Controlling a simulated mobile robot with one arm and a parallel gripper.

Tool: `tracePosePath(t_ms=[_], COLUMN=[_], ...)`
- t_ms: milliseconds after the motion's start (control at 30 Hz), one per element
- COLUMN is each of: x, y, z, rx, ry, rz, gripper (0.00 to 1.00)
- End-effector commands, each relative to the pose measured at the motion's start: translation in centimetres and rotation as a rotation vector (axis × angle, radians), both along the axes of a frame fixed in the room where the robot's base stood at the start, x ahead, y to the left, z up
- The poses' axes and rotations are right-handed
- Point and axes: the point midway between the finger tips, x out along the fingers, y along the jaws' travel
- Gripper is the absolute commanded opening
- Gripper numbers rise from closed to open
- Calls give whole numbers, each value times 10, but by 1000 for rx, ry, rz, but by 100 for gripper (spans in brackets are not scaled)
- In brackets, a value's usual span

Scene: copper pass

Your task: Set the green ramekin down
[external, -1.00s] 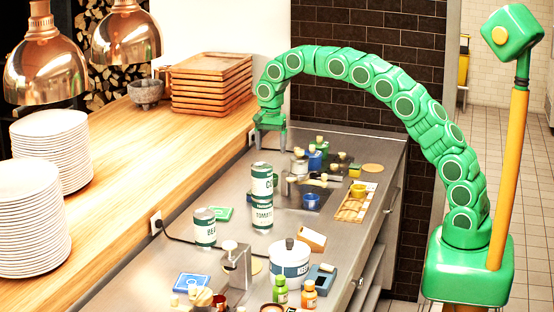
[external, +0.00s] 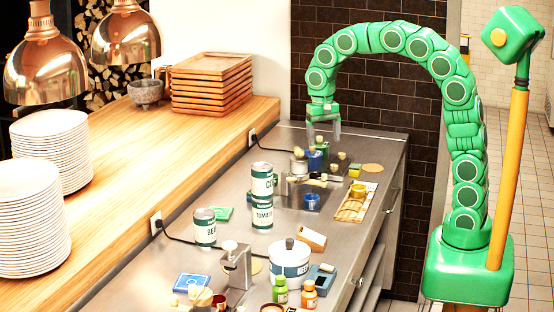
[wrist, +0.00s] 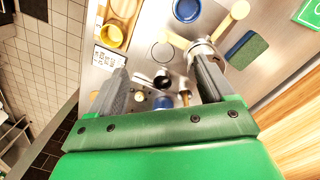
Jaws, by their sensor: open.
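My gripper (external: 323,136) is above the far end of the steel counter (external: 370,145), pointing down. In the wrist view its two grey fingers (wrist: 163,80) are spread wide with nothing held between them. Below the fingers are several small jars and knobs, including a blue one. I cannot clearly make out a green ramekin in either view. A small green shape (external: 322,149) shows just under the gripper in the external view, partly hidden, and I cannot tell what it is.
A blue bowl (external: 311,201) and a yellow bowl (external: 358,190) stand nearer on the counter. Stacked cans (external: 262,198) and a white pot (external: 290,262) stand closer still. Brown trays (external: 211,85) are on the wooden shelf. Bare steel lies right of the gripper.

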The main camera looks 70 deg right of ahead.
Motion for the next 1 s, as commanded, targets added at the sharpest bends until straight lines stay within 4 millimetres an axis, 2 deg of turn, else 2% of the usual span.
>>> tracePosePath(t_ms=[33, 467, 1000], x=[-15, -130, -278], y=[5, 33, 59], z=[4, 7, -19], rx=[2, 34, 87], ry=[0, 33, 69], rz=[35, 351, 767], gripper=[82, 82, 82])
